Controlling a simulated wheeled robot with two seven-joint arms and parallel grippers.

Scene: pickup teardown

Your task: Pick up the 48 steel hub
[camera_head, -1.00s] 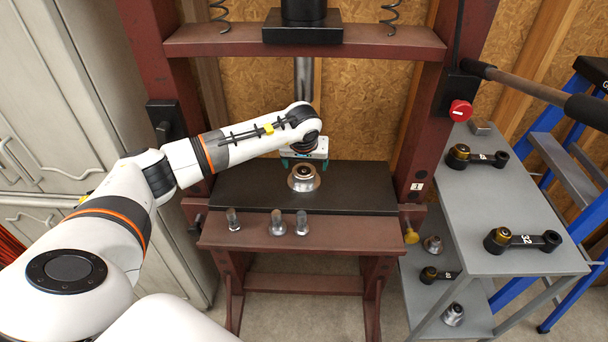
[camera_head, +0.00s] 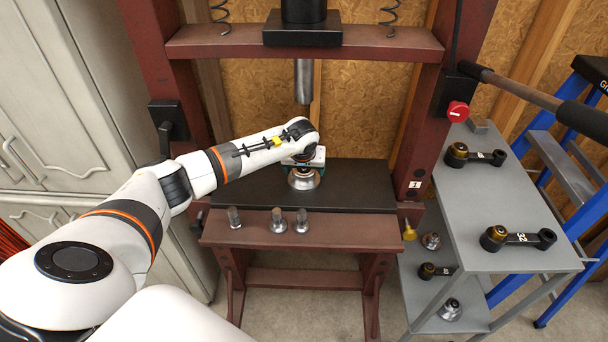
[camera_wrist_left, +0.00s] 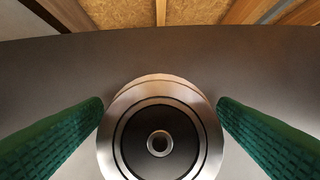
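A round steel hub (camera_head: 303,181) with a wide flange sits on the black plate (camera_head: 350,200) of the press. I cannot read a number on it. My left gripper (camera_head: 303,164) is right over the hub, pointing down. In the left wrist view the hub (camera_wrist_left: 158,90) shows from above, with a dark ring and a central bore. The green fingers of the left gripper (camera_wrist_left: 160,106) are apart, one on each side of the hub. I cannot tell whether they touch it. My right gripper is not in view.
Three small metal pins (camera_head: 277,221) stand on the red front ledge. The press ram (camera_head: 303,82) hangs behind my gripper. A grey cart (camera_head: 500,205) at right holds black numbered tools (camera_head: 520,238), with more hubs (camera_head: 451,309) on its lower shelf. The plate's right side is clear.

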